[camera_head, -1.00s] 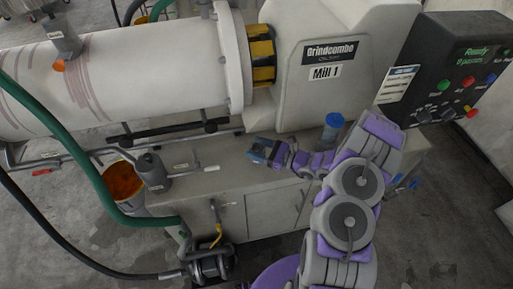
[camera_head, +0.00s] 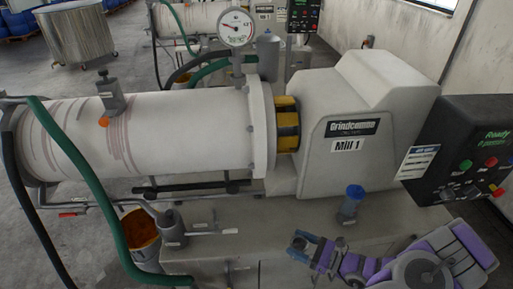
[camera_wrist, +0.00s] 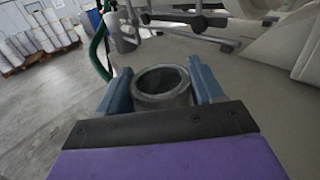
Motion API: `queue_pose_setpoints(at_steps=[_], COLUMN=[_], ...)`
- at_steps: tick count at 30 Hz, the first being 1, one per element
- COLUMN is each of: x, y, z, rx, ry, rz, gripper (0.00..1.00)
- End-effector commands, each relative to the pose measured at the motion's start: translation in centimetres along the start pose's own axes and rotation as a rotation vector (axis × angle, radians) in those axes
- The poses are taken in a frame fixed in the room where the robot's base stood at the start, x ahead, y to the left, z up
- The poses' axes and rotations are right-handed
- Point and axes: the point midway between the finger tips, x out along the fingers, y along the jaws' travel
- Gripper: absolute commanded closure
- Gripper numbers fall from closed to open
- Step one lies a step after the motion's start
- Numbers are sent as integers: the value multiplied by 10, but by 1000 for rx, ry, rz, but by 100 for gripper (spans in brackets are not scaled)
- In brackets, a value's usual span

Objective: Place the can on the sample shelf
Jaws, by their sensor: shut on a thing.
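The can (camera_wrist: 163,86) is a grey, open-topped cylinder in the wrist view. My gripper (camera_wrist: 163,92) is shut on it, with one blue finger on each side, and the can looks roughly upright. In the head view my gripper (camera_head: 304,245) is at the lower middle, over the front of the mill's pale base top (camera_head: 235,245). The can is hard to make out there. I cannot tell which surface is the sample shelf.
A blue-lidded jar (camera_head: 352,203) stands on the base, right of my gripper. The white mill drum (camera_head: 170,135) and housing (camera_head: 350,140) rise behind. An orange-filled bucket (camera_head: 140,232), green hose (camera_head: 85,180) and control box (camera_head: 470,150) flank them.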

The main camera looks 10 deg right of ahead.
Motion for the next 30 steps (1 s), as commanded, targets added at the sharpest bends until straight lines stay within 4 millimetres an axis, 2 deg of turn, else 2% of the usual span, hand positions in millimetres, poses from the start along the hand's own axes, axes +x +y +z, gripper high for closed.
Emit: queue_pose_setpoints(at_steps=[5,9,13,18,24,30], x=[26,59,87,115,130,132], y=[-31,-59,-76,-88,-94,-96], z=[26,64,100,139,161,165], rx=[-13,-14,-12,-8,-1,0], ry=[3,0,0,-2,-2,-1], rz=[12,13,11,11,10,6], gripper=[69,69,69,69,69,69])
